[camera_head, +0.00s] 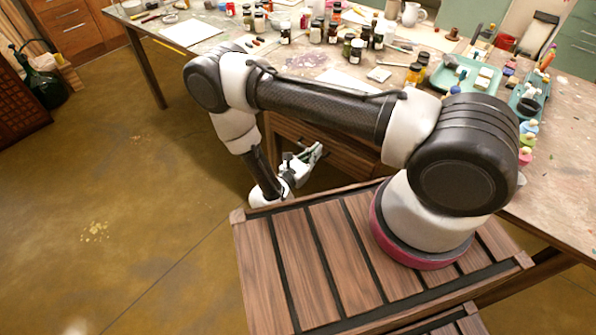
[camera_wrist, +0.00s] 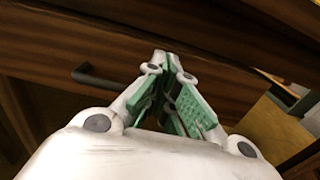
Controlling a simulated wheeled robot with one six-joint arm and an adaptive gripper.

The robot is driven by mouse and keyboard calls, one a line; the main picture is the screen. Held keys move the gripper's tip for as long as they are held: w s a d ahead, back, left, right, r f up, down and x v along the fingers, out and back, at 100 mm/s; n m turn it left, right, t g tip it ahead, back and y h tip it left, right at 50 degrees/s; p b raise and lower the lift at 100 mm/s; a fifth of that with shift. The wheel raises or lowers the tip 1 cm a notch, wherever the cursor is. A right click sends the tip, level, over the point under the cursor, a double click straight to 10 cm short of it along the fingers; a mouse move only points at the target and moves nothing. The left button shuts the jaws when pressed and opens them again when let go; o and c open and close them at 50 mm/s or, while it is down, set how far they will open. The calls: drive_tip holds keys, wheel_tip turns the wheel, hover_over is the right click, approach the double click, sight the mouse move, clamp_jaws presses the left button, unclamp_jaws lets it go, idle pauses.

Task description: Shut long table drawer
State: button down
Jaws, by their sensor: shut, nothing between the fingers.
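The long table (camera_head: 240,62) has a paint-stained top. Below its front edge a brown wooden drawer (camera_head: 345,150) shows, partly hidden behind my arm. In the wrist view a dark wooden front (camera_wrist: 60,55) with a black bar handle (camera_wrist: 97,79) fills much of the upper left. How far the drawer stands out is not clear. My gripper (camera_head: 318,150) is at the drawer's front, low beside the table. It also shows in the wrist view (camera_wrist: 163,62), with green-padded fingers shut and empty, pointing at the wood to the right of the handle. Whether the tips touch it is unclear.
Jars (camera_head: 285,33), a teal tray (camera_head: 465,76) and a white mug (camera_head: 412,14) crowd the tabletop. A dark green bottle (camera_head: 42,80) stands on the floor at far left, near a wooden cabinet (camera_head: 72,25). The brown floor (camera_head: 130,190) to the left is mostly clear.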

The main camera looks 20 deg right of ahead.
drive_tip(key=v, duration=1)
drive_tip(key=shift+s+a, duration=0.25)
drive_tip(key=shift+a, duration=0.05)
drive_tip(key=shift+r, duration=0.1)
drive_tip(key=w+d+r+m+g+y, duration=0.1)
drive_tip(key=d+r+m+g, duration=0.35)
drive_tip(key=r, duration=0.55)
drive_tip(key=w+d+r+m+g+y, duration=0.1)
drive_tip(key=d+r+m+g+y, duration=0.25)
drive_tip(key=r, duration=0.65)
drive_tip(key=w+d+r+m+g, duration=0.1)
drive_tip(key=d+r+m+g, duration=0.25)
drive_tip(key=r+m, duration=0.5)
drive_tip(key=s+d+r+m+t+y, duration=0.2)
drive_tip(key=s+d+r+m+y, duration=0.2)
drive_tip(key=s+r, duration=0.5)
drive_tip(key=s+d+r+m+t+y, duration=0.3)
drive_tip(key=s+d+r+m+y, duration=0.1)
drive_tip(key=s+r, duration=0.5)
drive_tip(key=shift+d+r+m+y, duration=0.35)
drive_tip(key=shift+d+r+y, duration=0.25)
drive_tip(key=shift+r+y, duration=0.45)
